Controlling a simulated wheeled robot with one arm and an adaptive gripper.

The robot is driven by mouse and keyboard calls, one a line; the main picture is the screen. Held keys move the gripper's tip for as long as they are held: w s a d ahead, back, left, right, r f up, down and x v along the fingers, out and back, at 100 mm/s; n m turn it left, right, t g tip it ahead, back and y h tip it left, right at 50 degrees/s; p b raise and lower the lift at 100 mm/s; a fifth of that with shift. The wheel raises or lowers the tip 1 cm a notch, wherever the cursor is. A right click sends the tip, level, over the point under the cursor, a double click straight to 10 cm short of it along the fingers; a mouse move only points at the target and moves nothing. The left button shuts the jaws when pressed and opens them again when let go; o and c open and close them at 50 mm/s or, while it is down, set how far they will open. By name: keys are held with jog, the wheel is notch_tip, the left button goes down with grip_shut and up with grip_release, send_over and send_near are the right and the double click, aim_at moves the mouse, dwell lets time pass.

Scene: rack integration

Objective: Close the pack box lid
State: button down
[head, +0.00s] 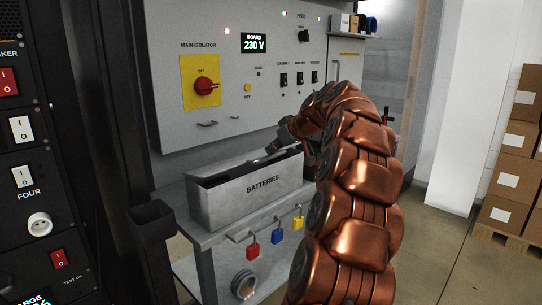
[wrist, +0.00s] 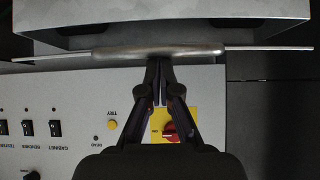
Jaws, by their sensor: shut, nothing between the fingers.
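The pack box (head: 250,196) is a long grey metal box marked BATTERIES on a shelf below the panel. Its top shows a dark opening, with a thin grey lid edge (head: 232,164) slanting across behind it. In the wrist view, the lid (wrist: 270,49) shows as a thin grey bar with a thicker rounded middle, beside the box (wrist: 170,14). My gripper (head: 272,149) is at the far right part of the box top. It is shut and empty, its fingertips (wrist: 160,62) at the bar's middle; I cannot tell whether they touch.
The panel (head: 245,75) with a red isolator knob (head: 206,87) and switches stands close behind the box. Coloured padlocks (head: 276,235) hang from the shelf's front rail. A black rack (head: 30,150) is at left; cartons (head: 515,170) stand at right beyond open floor.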

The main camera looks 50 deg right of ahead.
jog(key=f+t+b, duration=0.1)
jog(key=b, duration=0.1)
jog(key=s+f+b, duration=0.1)
jog(key=f+b, duration=0.1)
jog(key=b, duration=0.1)
jog(key=shift+t+b, duration=0.3)
jog(key=shift+t, duration=0.1)
jog(key=shift+r, duration=0.1)
jog(key=w+r+p+v, duration=0.1)
jog(key=r+v, duration=0.1)
jog(key=v, duration=0.9)
jog(key=shift+r, duration=0.2)
